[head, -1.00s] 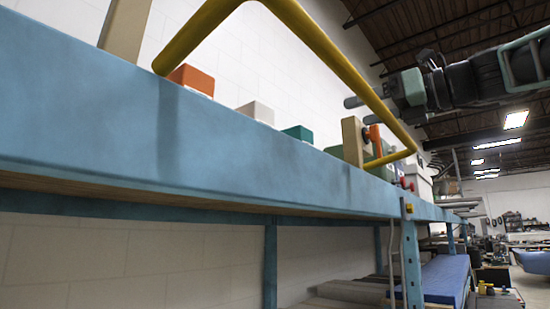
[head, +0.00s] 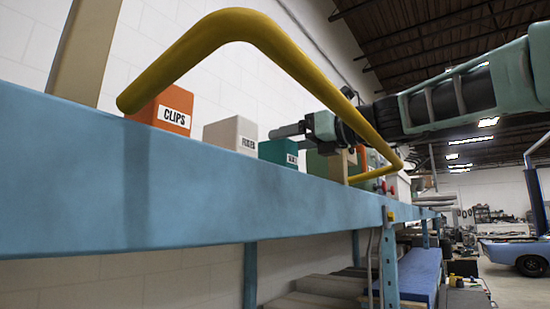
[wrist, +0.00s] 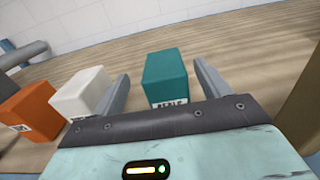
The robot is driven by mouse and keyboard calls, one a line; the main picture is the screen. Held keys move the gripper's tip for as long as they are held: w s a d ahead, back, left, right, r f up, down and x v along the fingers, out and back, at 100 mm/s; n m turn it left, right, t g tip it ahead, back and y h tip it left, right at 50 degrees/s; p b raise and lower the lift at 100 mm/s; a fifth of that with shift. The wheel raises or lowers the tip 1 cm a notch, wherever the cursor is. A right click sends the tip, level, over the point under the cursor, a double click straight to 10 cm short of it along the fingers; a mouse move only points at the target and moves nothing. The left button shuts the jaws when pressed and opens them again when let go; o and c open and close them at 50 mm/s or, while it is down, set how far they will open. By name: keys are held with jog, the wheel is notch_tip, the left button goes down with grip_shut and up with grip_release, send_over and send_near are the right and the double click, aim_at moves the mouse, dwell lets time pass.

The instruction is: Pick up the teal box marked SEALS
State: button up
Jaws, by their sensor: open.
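The teal box (head: 277,151) stands on the blue-edged shelf (head: 120,190), with its label partly hidden in the head view. In the wrist view the teal box (wrist: 165,75) lies between my two open fingers, with gaps at both sides, and its label reads SEALS, cut off by the gripper's dark edge. My gripper (wrist: 161,72) is open and empty. In the head view my gripper (head: 284,131) reaches in from the right, and its fingers show just above the teal box.
A white box (head: 231,132) marked FUSES and an orange box (head: 168,107) marked CLIPS stand left of the teal one. A yellow rail (head: 310,85) arches across the front. A tan upright (wrist: 302,100) stands right in the wrist view.

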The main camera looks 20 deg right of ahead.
aim_at(275, 144)
jog(key=p+x, duration=0.3)
jog(key=x, duration=0.1)
jog(key=shift+w+r, duration=0.15)
jog(key=shift+w, duration=0.3)
jog(key=shift+w+a+p, duration=0.15)
jog(key=shift+w+p, duration=0.05)
jog(key=shift+p, duration=0.1)
jog(key=c, duration=1.2)
